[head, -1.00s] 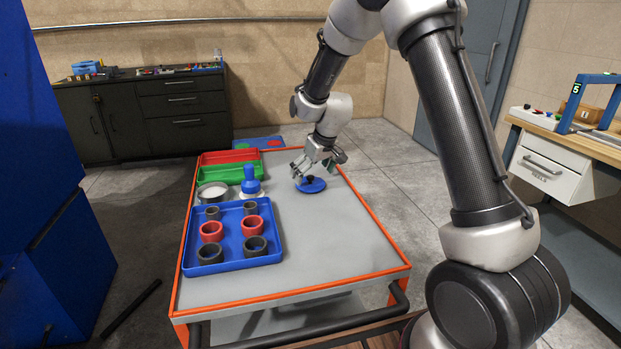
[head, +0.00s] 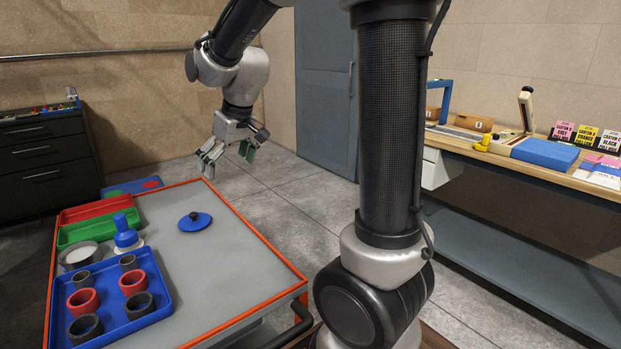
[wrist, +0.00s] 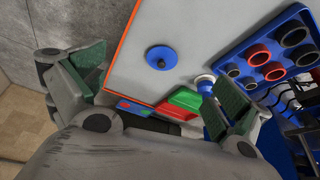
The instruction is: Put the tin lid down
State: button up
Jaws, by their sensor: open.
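The tin lid (head: 195,222) is a blue disc with a dark knob, lying flat on the grey top of the orange-edged cart (head: 215,262). It also shows in the wrist view (wrist: 160,57), bare on the cart top. My gripper (head: 229,160) is open and empty, raised above the cart's far right edge and clear of the lid. In the wrist view its fingers (wrist: 150,88) are spread wide with nothing between them.
A blue tray (head: 157,292) with several dark and red rings stands at the cart's left. Beside it are a round tin (head: 80,256), a blue-topped bottle (head: 126,235), a green tray (head: 90,231) and a red tray (head: 95,207). A workbench (head: 540,172) stands at the right.

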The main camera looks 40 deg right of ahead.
jog(key=s+d+r+m, duration=0.1)
jog(key=s+d, duration=0.1)
jog(key=s, duration=0.6)
jog(key=s+d+r+m+h, duration=0.1)
jog(key=s+d, duration=0.2)
jog(key=s, duration=0.6)
jog(key=s+d+r+m, duration=0.1)
jog(key=s+d, duration=0.1)
jog(key=s, duration=0.6)
jog(key=shift+s+d, duration=0.3)
jog(key=shift+d, duration=0.1)
